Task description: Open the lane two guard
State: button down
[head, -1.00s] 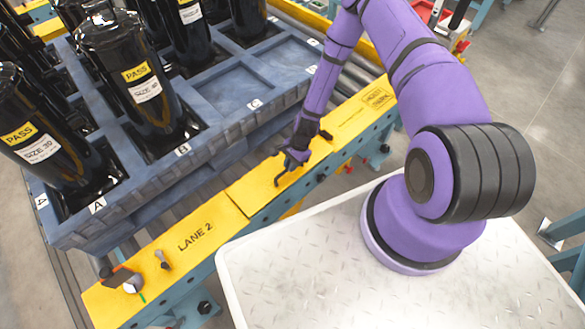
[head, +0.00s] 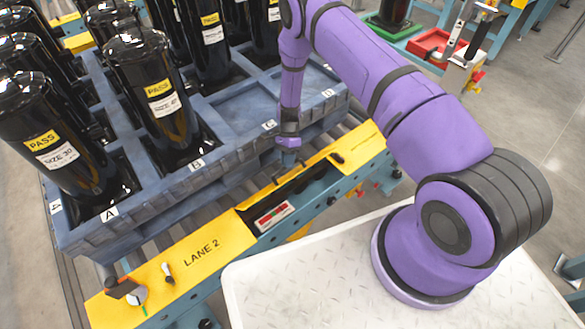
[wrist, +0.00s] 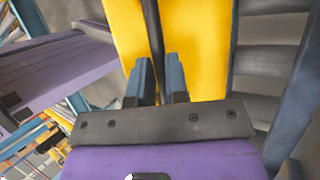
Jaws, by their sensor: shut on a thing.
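The lane two guard is a yellow panel (wrist: 200,45) that fills the upper middle of the wrist view, with a dark bar-like handle (wrist: 153,30) on it. In the head view the guard (head: 314,164) shows as a thin yellow strip, swung up along the back edge of a dark opening in the rail. My gripper (wrist: 158,88) is shut on the handle, one finger on each side. In the head view my gripper (head: 288,163) points down behind the opening, and the handle there is hidden. A small panel with red and green marks (head: 274,216) lies uncovered in the opening.
The yellow LANE 2 cover (head: 200,250) carries a small latch and a round knob (head: 135,296) at its left end. A blue pallet (head: 150,205) with several black cylinders stands close behind the rail. Rollers lie between them. A pale plate fills the front.

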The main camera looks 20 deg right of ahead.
jog(key=shift+w+a+f, duration=0.1)
jog(key=shift+w+a, duration=0.1)
jog(key=shift+w, duration=0.4)
jog(key=shift+w+a, duration=0.2)
jog(key=shift+w, duration=0.35)
jog(key=c, duration=1.1)
grip_release()
jog(key=shift+w+f, duration=0.1)
jog(key=v, duration=1.1)
